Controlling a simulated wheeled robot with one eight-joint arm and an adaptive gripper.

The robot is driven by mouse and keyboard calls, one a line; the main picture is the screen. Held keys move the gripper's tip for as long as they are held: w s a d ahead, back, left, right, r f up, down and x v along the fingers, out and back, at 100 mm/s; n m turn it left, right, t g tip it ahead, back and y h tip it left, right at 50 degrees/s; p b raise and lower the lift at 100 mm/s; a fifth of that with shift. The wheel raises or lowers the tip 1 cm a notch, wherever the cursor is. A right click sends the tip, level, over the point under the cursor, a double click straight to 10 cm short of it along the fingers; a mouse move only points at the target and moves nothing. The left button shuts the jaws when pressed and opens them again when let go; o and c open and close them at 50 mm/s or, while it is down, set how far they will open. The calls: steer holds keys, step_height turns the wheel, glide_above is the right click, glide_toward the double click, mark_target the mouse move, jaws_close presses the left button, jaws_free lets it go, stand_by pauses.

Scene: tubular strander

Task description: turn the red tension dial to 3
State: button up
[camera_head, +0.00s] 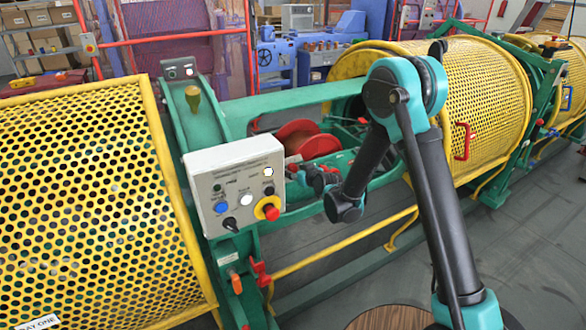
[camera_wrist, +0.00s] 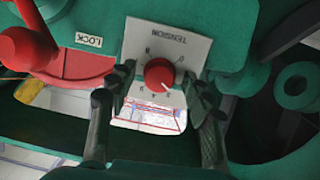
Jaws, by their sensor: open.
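The red tension dial (camera_wrist: 159,73) is a round knob on a light grey plate (camera_wrist: 188,48) marked TENSION, seen in the wrist view. A small white mark shows on the dial's lower right edge. Figures ring the dial but are too small to read surely. My gripper (camera_wrist: 161,86) is open, with one dark finger on each side of the dial. A gap shows between each finger and the dial, and I cannot tell how far the tips are above the plate. In the head view my gripper (camera_head: 322,180) reaches in behind the control box, and the dial cannot be made out.
A red lever (camera_wrist: 30,48) stands left of the dial beside a LOCK label (camera_wrist: 89,40). Green machine frame surrounds the plate. In the head view, a grey control box (camera_head: 238,180) stands close left of my gripper, with a red reel (camera_head: 297,136) behind and yellow mesh guards (camera_head: 80,190) either side.

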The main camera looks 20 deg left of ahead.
steer(key=shift+a, duration=0.1)
steer(key=shift+c, duration=0.2)
steer(key=c, duration=1.1)
steer(key=m, duration=0.4)
steer(key=shift+g+y, duration=0.3)
steer(key=o, duration=1.1)
steer(key=shift+o, duration=0.2)
steer(key=v, duration=1.2)
